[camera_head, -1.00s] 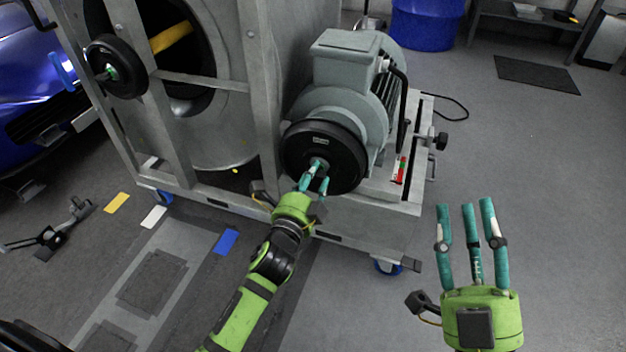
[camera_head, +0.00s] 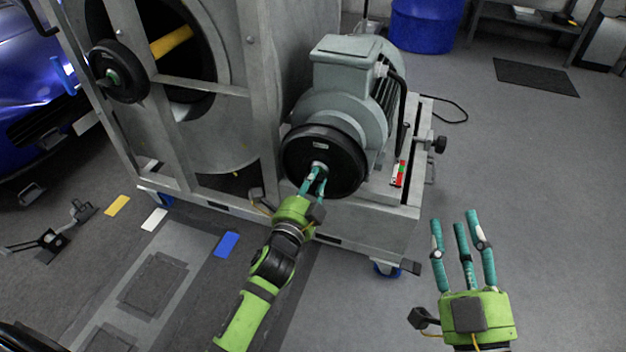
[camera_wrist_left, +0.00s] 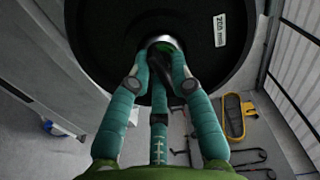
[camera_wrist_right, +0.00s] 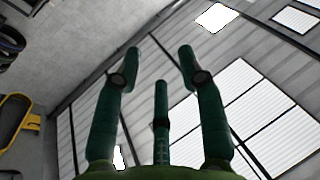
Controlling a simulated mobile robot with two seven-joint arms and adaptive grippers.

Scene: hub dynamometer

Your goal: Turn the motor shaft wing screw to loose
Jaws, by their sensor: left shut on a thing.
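The grey motor (camera_head: 345,75) carries a black round pulley (camera_head: 300,160) on its near face. The motor shaft wing screw sits at the pulley's centre, mostly hidden by my fingers; a dark part between the fingers in the left wrist view (camera_wrist_left: 178,80) may be it. My left gripper (camera_head: 318,172) reaches up from below with its teal fingers shut at the pulley's hub. In the left wrist view, its fingertips (camera_wrist_left: 164,52) close together around the hub centre, in front of the pulley (camera_wrist_left: 110,30). My right gripper (camera_head: 455,222) is empty, fingers spread, over the floor at right.
The grey frame (camera_head: 262,100) with a large drum stands left of the motor. A black knob (camera_head: 440,145) sticks out at the base's right.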

